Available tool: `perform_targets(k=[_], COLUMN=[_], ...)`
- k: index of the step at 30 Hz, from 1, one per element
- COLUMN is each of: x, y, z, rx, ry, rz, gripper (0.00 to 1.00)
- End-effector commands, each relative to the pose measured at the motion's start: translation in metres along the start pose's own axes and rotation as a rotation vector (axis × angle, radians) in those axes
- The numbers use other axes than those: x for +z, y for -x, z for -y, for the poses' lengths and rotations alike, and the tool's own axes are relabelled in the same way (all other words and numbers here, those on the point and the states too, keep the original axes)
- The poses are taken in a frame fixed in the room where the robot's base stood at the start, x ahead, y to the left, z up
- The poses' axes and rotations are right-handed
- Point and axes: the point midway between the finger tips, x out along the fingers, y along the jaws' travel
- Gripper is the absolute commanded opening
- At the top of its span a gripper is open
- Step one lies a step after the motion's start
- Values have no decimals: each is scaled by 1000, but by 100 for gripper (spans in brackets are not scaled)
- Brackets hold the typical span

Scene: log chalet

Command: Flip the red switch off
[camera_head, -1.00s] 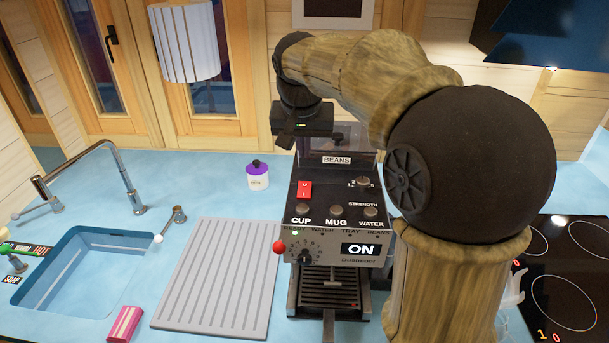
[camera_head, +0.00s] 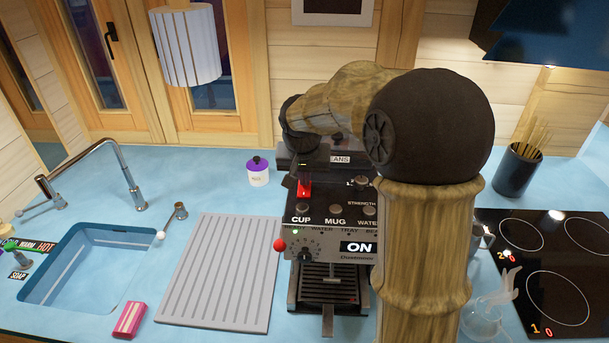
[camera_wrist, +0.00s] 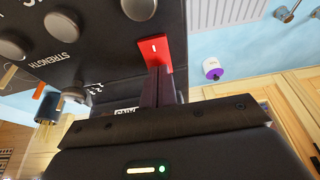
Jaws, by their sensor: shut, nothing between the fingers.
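The red switch (camera_head: 304,187) is on the top panel of the coffee machine (camera_head: 331,213), above the CUP knob. The machine's display (camera_head: 358,248) reads ON. My gripper (camera_head: 303,172) is over the machine, its fingers shut and empty. In the wrist view the shut fingertips (camera_wrist: 157,75) are at the near end of the red switch (camera_wrist: 154,53) and overlap it. I cannot tell whether they press on it. The fingers hide part of the switch; a white mark shows on its far half.
A grey ribbed drainboard (camera_head: 220,272) and a sink (camera_head: 90,262) are to the left. A purple-lidded jar (camera_head: 258,172) stands behind. A stove top (camera_head: 556,270), a glass jug (camera_head: 484,315) and a dark utensil holder (camera_head: 518,168) are to the right.

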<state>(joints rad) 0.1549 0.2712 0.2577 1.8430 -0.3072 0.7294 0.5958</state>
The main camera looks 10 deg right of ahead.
Motion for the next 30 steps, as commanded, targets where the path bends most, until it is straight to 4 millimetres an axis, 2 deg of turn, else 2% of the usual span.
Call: perform_targets(k=[11, 18, 30], x=[-2, 1, 16], y=[-4, -7, -4], z=[3, 2, 1], rx=[-1, 0, 3], ry=[5, 4, 4], rz=[86, 83, 90], gripper=[0, 0, 0])
